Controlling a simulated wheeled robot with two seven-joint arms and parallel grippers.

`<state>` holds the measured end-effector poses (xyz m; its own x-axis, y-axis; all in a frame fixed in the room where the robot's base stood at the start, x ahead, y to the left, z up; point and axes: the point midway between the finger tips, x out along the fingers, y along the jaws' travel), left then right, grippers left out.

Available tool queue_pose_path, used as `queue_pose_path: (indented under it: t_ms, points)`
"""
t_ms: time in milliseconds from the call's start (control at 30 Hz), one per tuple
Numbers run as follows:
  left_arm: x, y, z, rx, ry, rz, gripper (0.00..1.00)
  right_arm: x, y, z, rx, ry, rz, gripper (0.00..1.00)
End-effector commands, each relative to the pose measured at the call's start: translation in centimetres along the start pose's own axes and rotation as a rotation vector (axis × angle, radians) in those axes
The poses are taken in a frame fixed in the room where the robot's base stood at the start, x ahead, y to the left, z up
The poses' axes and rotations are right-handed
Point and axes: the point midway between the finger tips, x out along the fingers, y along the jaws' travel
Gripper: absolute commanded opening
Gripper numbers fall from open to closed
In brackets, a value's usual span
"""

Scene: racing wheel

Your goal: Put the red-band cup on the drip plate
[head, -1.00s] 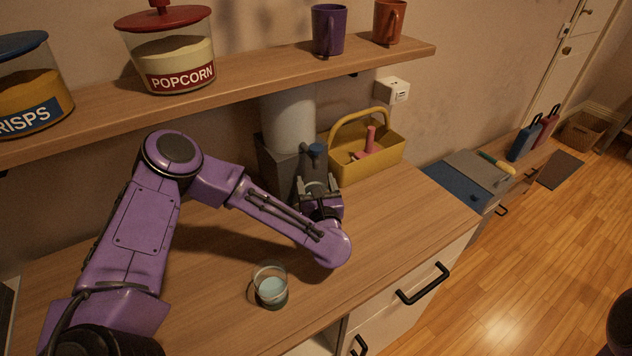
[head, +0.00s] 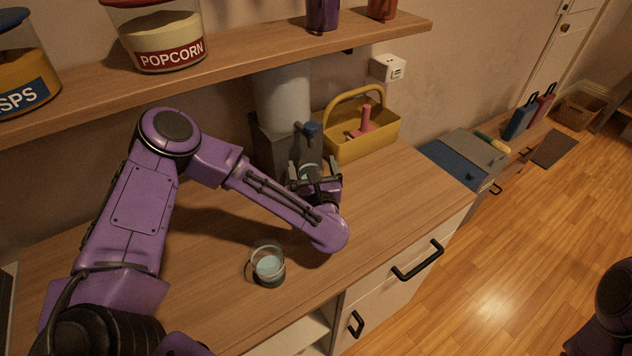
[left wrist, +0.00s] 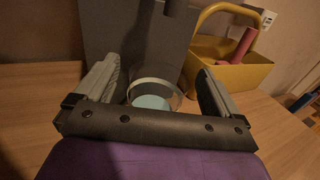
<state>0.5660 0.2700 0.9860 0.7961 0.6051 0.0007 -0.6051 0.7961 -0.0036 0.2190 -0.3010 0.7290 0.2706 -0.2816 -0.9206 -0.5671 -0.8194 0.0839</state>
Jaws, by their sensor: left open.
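A clear cup with a pale blue inside (left wrist: 152,94) stands upright between the fingers of my left gripper (head: 312,170) in the left wrist view. No red band shows on it; its lower part is hidden behind the gripper body. The gripper is open, with a finger on each side, right in front of the dispenser (head: 283,98) and below its blue-topped tap (head: 311,128). I cannot make out the drip plate, nor whether the cup rests on it. A second clear cup with a dark greenish base (head: 268,265) stands on the counter nearer me. My right gripper is not in view.
A yellow basket (head: 355,147) with a pink object stands just right of the dispenser. A shelf (head: 240,67) with jars and mugs runs above the counter. Bare wooden counter (head: 390,190) lies right of my left gripper, and drawers with black handles are below.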

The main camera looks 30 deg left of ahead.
Motion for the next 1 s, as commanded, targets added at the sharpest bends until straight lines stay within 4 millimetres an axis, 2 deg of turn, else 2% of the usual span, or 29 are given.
queue_pose_path:
  t_ms: [33, 200, 400, 567, 1000]
  points:
    - [-1.2, -0.1, -0.5, 0.002, -0.002, -0.008, 0.96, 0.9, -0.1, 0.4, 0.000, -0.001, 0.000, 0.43]
    - [-5.9, -0.2, -0.6, 0.003, -0.003, -0.010, 0.96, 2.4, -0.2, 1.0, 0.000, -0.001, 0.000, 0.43]
    - [-9.6, -0.1, -0.4, 0.002, 0.000, -0.005, 0.96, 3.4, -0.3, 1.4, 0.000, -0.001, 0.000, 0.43]
    - [-10.6, 0.1, -0.2, 0.003, 0.001, 0.000, 0.96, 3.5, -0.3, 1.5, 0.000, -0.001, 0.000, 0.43]
    - [-10.6, 0.1, -0.2, 0.003, 0.002, 0.000, 0.96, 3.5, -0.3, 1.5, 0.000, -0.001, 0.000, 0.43]
